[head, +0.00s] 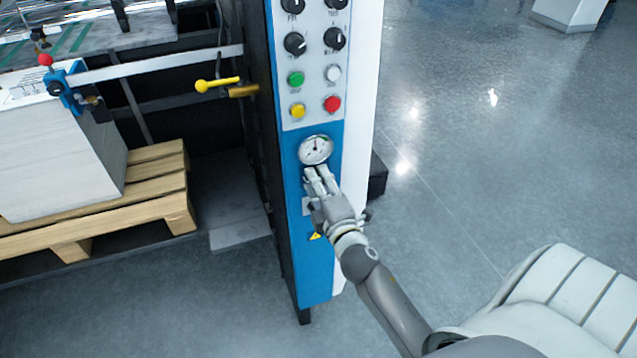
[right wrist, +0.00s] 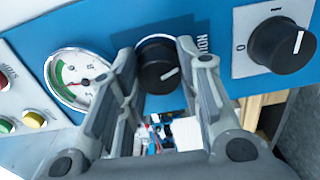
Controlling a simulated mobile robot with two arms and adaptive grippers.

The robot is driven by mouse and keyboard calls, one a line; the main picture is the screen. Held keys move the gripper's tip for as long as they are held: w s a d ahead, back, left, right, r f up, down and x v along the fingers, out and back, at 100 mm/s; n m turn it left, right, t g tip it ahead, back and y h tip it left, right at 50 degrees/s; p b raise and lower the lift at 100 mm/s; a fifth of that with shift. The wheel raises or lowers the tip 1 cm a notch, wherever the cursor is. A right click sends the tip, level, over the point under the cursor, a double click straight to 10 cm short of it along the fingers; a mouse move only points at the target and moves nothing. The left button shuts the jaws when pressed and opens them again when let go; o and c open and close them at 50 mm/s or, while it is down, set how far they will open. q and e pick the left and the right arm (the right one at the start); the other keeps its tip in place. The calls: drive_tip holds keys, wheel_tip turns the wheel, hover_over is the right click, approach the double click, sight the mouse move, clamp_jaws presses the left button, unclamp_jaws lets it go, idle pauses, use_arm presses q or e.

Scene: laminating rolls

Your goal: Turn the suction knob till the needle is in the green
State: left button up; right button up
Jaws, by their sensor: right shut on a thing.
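The suction knob (right wrist: 155,66) is black with a white pointer line and sits on the machine's blue panel (head: 318,275). My right gripper (head: 319,181) is shut on the knob, with one finger on each side of it in the right wrist view. In the head view the gripper hides the knob. The round white gauge (head: 316,150) is just above the gripper. It also shows in the right wrist view (right wrist: 82,78), with a green band along part of its rim. The needle is too small to read for certain. My left gripper is not in view.
Above the gauge are a yellow button (head: 297,111), a red button (head: 332,104), a green button (head: 296,79) and several black dials. Another black switch (right wrist: 280,44) sits beside the knob. A paper stack (head: 60,155) on a wooden pallet (head: 150,208) stands left.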

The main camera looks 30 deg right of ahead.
idle(0.4)
drive_tip(key=o, duration=1)
drive_tip(key=shift+o, duration=0.2)
drive_tip(key=shift+s, duration=0.1)
drive_tip(key=v, duration=1.2)
